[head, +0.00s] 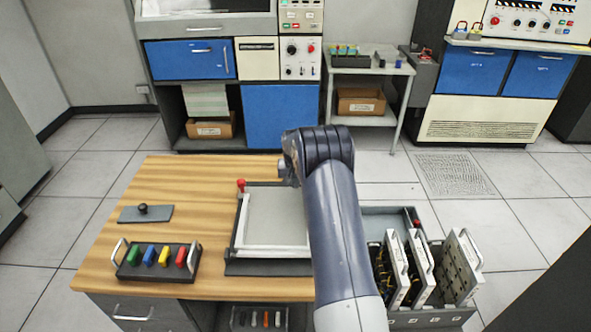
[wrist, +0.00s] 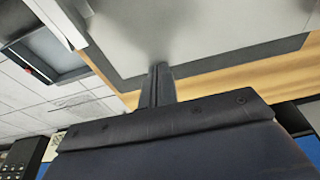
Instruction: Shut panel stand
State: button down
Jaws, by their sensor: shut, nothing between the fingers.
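The panel stand (head: 268,268) lies on the wooden desk, a dark base with a pale grey panel (head: 275,217) edged by a white frame. A red knob (head: 241,185) stands at its far left corner. My arm covers its right side, so I cannot tell how far it is open. In the wrist view the pale panel (wrist: 215,30) fills the upper middle. My gripper (wrist: 160,72) is shut and empty, with its fingertips against or just over the panel; contact is unclear. In the head view the fingers are hidden by my arm.
On the desk (head: 200,170) are a tray of coloured plugs (head: 155,262) and a grey plate with a black knob (head: 146,213). A grey crate (head: 430,318) with several upright handled panels stands at the right. The desk's far left is clear.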

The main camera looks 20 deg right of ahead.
jog(key=shift+s+f, duration=0.25)
jog(key=shift+f, duration=0.25)
jog(key=shift+r, duration=0.1)
jog(key=b+v, duration=0.1)
jog(key=v, duration=1)
jog(key=shift+w+r+b, duration=0.25)
jog(key=shift+b, duration=0.05)
jog(key=shift+f, duration=0.1)
jog(key=p+x, duration=0.1)
jog(key=x, duration=0.9)
